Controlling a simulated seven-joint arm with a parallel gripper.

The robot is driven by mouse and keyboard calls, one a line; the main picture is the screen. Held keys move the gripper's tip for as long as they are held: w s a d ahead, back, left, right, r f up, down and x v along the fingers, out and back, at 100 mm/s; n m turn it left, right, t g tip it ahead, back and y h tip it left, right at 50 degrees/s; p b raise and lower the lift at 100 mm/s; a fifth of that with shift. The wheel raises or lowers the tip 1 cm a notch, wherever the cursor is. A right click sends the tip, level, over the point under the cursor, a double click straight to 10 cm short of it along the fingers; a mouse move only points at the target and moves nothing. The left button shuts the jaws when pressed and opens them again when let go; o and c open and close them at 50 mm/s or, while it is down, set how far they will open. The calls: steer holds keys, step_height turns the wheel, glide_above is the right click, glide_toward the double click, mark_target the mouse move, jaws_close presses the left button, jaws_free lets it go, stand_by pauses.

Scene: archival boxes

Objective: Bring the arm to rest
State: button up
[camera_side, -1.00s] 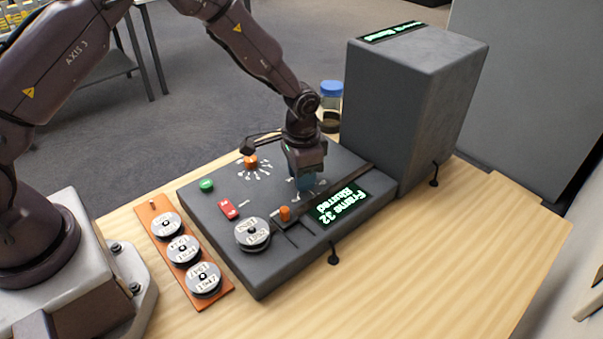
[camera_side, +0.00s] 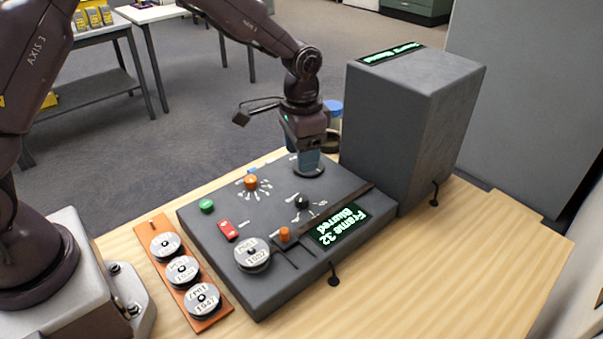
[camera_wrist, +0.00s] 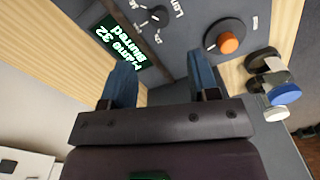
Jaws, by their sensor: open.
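My gripper (camera_side: 306,165) hangs above the far right part of a dark control panel (camera_side: 262,294), left of the tall grey box (camera_side: 400,130). In the wrist view its two blue fingers (camera_wrist: 164,82) stand apart with nothing between them. The panel carries a black knob (camera_side: 302,202), an orange knob (camera_side: 251,182), a green button (camera_side: 207,206), a red switch (camera_side: 228,231) and an orange slider (camera_side: 285,234). Its lit screen (camera_side: 338,224) reads "Frame 32 Blurred". A labelled reel (camera_side: 252,253) sits on the panel's near left part. Whether the fingers touch the panel is unclear.
An orange-brown rack (camera_side: 205,321) with three labelled reels lies left of the panel. A blue-lidded jar (camera_side: 333,108) stands behind my gripper, beside the tall box. The wooden table (camera_side: 440,290) is clear at the front right.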

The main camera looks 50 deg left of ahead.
step_height(320, 180, up, 2)
steer(key=shift+r, duration=0.1)
stand_by(0.4)
steer(key=s+a+r+n+t, duration=0.2)
steer(key=s+r, duration=0.6)
steer(key=s, duration=0.4)
steer(key=s+a+r+n+t, duration=0.2)
steer(key=s+r, duration=0.6)
steer(key=s, duration=0.5)
steer(key=shift+a+r+t, duration=0.25)
steer(key=shift+r+t, duration=0.15)
steer(key=shift+t, duration=0.4)
